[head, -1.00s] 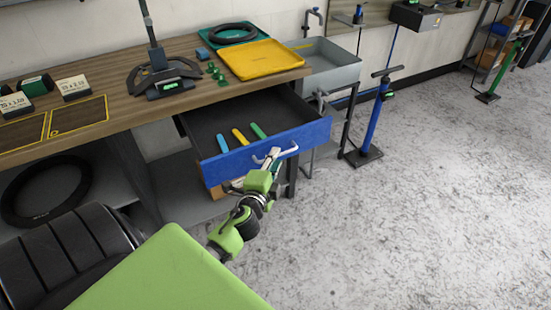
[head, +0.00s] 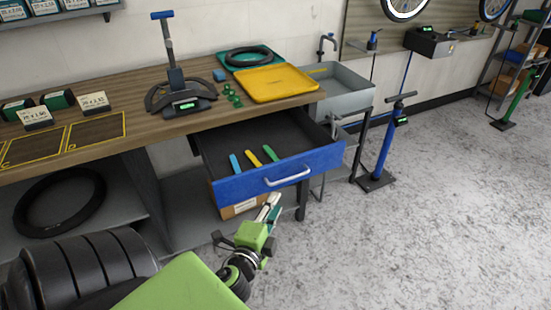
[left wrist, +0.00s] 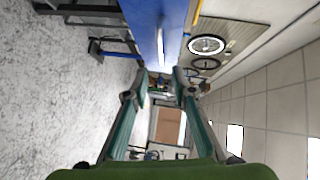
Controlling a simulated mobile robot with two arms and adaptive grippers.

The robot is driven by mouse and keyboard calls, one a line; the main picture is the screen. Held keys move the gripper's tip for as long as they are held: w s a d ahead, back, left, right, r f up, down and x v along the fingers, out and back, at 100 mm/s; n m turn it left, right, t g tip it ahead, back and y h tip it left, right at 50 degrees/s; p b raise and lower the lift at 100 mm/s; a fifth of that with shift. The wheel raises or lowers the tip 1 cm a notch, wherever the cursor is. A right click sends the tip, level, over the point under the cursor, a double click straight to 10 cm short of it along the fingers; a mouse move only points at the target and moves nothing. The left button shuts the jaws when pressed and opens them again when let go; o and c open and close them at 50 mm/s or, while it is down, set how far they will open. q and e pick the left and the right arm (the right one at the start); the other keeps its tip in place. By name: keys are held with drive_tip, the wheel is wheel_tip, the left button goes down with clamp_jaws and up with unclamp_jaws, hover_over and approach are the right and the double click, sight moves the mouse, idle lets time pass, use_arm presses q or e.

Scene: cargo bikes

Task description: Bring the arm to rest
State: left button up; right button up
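My left gripper (head: 271,207) is in front of and below the blue drawer front (head: 240,187), apart from the drawer handle (head: 288,177). In the left wrist view the two fingers of my left gripper (left wrist: 162,78) stand apart with nothing between them, so it is open and empty. The blue drawer front (left wrist: 145,20) and its handle (left wrist: 161,45) lie beyond the fingertips there. The drawer is pulled open under the workbench (head: 150,122). Inside lie a blue tool (head: 234,163), a yellow tool (head: 253,158) and a green tool (head: 270,153). My right gripper is not in view.
A yellow tray (head: 268,84), a teal tray with a black tyre (head: 248,57) and a black stand (head: 181,95) are on the workbench. A sink (head: 342,93) and a blue floor pump (head: 384,150) stand right of the drawer. The floor (head: 430,230) at right is clear.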

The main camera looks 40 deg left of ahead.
use_arm(q)
drive_tip(key=s+d+f+n+g+h, duration=0.2)
drive_tip(key=s+d+f, duration=0.15)
drive_tip(key=f, duration=0.75)
drive_tip(key=s+d+f+n+g+h, duration=0.1)
drive_tip(key=s+d+f+g, duration=0.25)
drive_tip(key=f, duration=0.85)
drive_tip(key=s+d+f+n+g+h, duration=0.2)
drive_tip(key=s+d+f, duration=0.15)
drive_tip(key=f, duration=0.75)
drive_tip(key=s+d+f+n+g, duration=0.1)
drive_tip(key=s+f+g, duration=0.1)
drive_tip(key=s+f, duration=0.3)
drive_tip(key=s+d+f+n+g, duration=0.1)
drive_tip(key=s+f, duration=0.4)
drive_tip(key=s, duration=0.7)
drive_tip(key=s+d+f+n+g+h+p, duration=0.1)
drive_tip(key=s+f+n+g, duration=0.1)
drive_tip(key=s+f, duration=0.4)
drive_tip(key=s+g, duration=0.1)
drive_tip(key=s, duration=0.2)
drive_tip(key=shift+n+g, duration=0.3)
drive_tip(key=shift+g, duration=0.05)
